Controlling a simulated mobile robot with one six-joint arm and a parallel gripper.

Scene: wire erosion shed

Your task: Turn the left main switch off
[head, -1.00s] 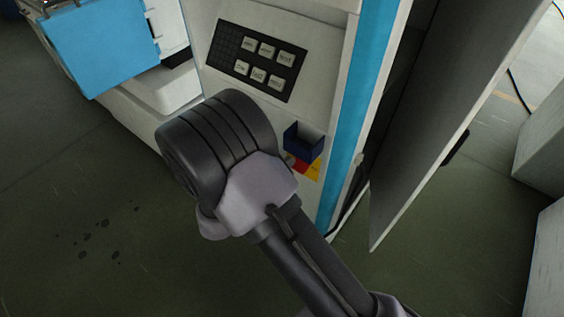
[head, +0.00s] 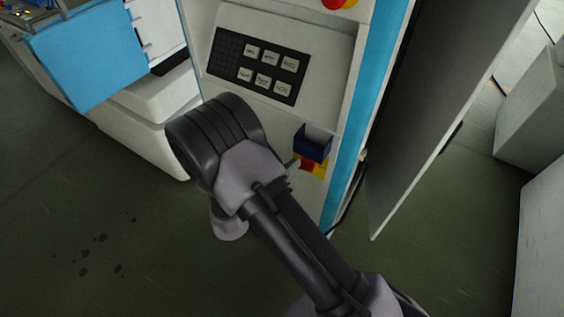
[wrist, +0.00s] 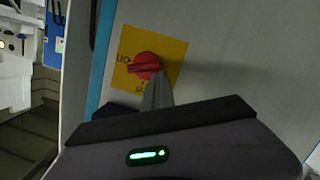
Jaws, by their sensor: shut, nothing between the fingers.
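The main switch is a red rotary knob (wrist: 147,66) on a yellow plate (wrist: 172,52). In the wrist view its grip bar lies nearly level across the picture; the plate's lettering is too small to read surely. In the head view the red knob (head: 307,165) and yellow plate (head: 320,168) show below a dark blue box (head: 313,143) on the cabinet front. My gripper (wrist: 157,84) is shut and empty, its grey fingertips at the knob's lower edge in the wrist view. I cannot tell whether they touch it. In the head view my arm hides most of the gripper.
A button panel (head: 258,66) sits above the box. A red and yellow button (head: 339,3) shows at the top edge. An open grey door (head: 425,110) stands to the right of the blue cabinet strip (head: 372,80). The floor at lower left is clear apart from dark spots.

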